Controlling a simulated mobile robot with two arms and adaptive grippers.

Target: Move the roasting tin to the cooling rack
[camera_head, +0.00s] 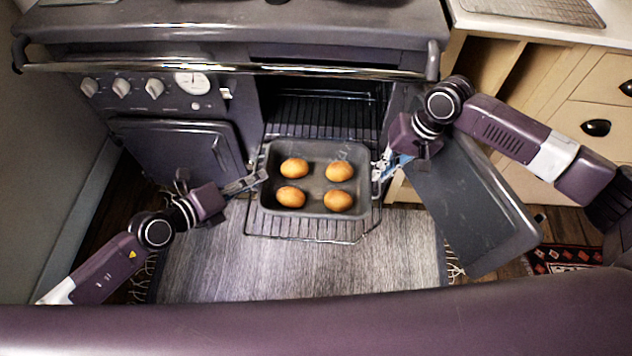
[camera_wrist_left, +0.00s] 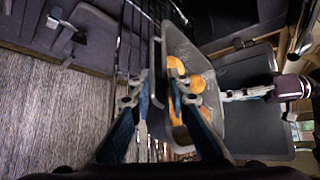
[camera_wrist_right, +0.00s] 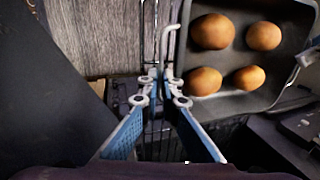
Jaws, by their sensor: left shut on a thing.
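The grey roasting tin (camera_head: 325,209) holds several brown potato-like items (camera_head: 339,171) and sits on the pulled-out oven rack (camera_head: 300,229). It also shows in the right wrist view (camera_wrist_right: 282,20). My left gripper (camera_head: 262,177) is shut on the tin's left side; its exact grip is partly hidden. My right gripper (camera_head: 379,172) is at the tin's right handle. In the right wrist view its fingertips (camera_wrist_right: 161,78) are close together beside the handle (camera_wrist_right: 170,38); whether they clasp it is unclear. A wire cooling rack (camera_head: 540,8) lies on the pale counter at top right.
The oven door (camera_head: 475,205) stands open at the right, under my right arm. Stove controls and a closed door (camera_head: 175,155) are at the left. A grey rug (camera_head: 300,270) covers the floor in front. Drawers (camera_head: 590,115) stand below the counter.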

